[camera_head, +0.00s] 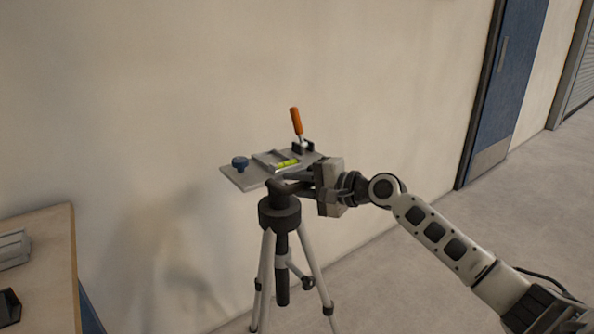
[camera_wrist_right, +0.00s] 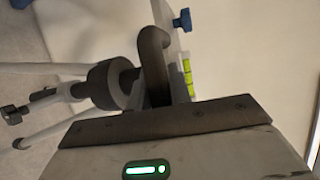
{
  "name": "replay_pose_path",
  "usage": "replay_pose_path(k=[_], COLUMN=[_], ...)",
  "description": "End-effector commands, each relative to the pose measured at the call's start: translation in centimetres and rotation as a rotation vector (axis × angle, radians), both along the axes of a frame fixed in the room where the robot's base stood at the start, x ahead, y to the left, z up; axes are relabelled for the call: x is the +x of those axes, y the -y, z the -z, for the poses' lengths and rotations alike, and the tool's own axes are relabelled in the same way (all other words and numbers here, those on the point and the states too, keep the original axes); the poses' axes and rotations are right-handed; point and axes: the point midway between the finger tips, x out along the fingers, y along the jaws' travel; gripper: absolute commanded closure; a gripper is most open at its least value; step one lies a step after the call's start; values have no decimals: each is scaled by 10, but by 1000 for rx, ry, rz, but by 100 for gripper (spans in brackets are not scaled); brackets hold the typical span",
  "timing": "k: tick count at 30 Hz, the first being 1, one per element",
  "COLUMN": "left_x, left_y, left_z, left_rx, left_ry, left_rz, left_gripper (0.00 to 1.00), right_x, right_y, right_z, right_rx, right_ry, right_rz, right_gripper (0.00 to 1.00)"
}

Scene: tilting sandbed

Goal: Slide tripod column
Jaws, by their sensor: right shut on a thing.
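A tripod (camera_head: 279,214) with a dark collar and pale legs stands upright on the floor in the head view. Its dark column (camera_head: 282,288) shows below the collar. On top sits a grey plate (camera_head: 236,178) with a blue knob (camera_head: 240,163), a yellow-green level vial (camera_head: 287,163) and an orange handle (camera_head: 296,121). My right gripper (camera_head: 288,184) reaches in from the right, just under the plate, and is shut on the tripod's top part above the collar. The exact grip is partly hidden. The collar (camera_wrist_right: 110,84) and vial (camera_wrist_right: 188,76) show in the right wrist view. My left gripper is not in view.
A wooden table (camera_head: 50,262) with grey and dark objects stands at the lower left. A plain wall is close behind the tripod. A blue door (camera_head: 505,80) is at the right. The floor (camera_head: 400,270) around the tripod's right side looks clear.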

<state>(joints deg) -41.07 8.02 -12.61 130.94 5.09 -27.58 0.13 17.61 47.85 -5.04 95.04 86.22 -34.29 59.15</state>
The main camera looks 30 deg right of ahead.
Motion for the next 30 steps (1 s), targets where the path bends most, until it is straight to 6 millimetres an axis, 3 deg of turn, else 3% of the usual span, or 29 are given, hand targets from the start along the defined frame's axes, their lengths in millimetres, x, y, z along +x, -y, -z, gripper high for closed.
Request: replay_pose_path(k=[1, 9, 10, 12, 23, 30], left_x=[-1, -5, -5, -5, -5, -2], left_y=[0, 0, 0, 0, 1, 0], left_z=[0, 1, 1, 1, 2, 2], left_rx=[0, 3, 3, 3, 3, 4], left_ry=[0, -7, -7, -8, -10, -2], left_rz=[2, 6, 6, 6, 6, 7], left_gripper=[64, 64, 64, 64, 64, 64], right_x=[-1, -1, -1, -1, -4, -36], right_y=[-1, -2, -2, -1, 2, 18], right_z=[9, 8, 8, 7, 3, -2], right_rx=[-1, -2, -2, -1, -1, -3], right_ry=[-16, -17, -17, -15, -6, -10], right_rz=[-5, -6, -6, -5, -1, 0], right_gripper=[100, 100, 75, 59, 59, 59])
